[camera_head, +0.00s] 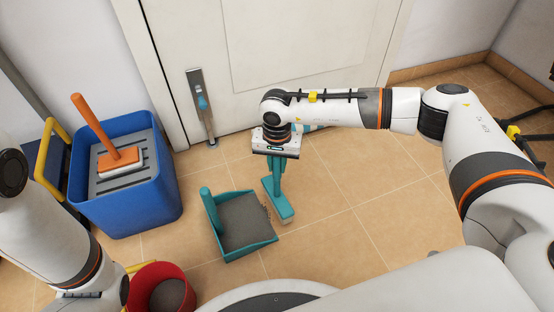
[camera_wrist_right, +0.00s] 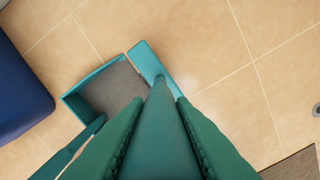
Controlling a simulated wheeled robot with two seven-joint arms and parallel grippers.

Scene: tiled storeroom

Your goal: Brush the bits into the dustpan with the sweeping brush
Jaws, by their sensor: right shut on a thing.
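The teal sweeping brush (camera_head: 274,190) stands nearly upright, its head (camera_head: 281,211) on the floor beside the dustpan's right side. My right gripper (camera_head: 279,157) is shut on its handle from above. In the right wrist view, the handle (camera_wrist_right: 166,130) runs between my fingers (camera_wrist_right: 161,101) and the brush head (camera_wrist_right: 148,60) lies close along the pan's edge. The teal dustpan (camera_head: 252,252) lies on the tiles with its handle (camera_head: 210,209) raised at the left. Its inside is grey with a ragged right edge; I cannot pick out separate bits. My left gripper is out of view.
A blue bucket (camera_head: 135,210) with an orange-handled tool (camera_head: 106,130) stands at the left. A red bucket (camera_head: 190,300) stands at the lower left. A white door (camera_head: 210,50) with a metal handle plate (camera_head: 200,100) is behind. Tiles to the right (camera_head: 360,220) are clear.

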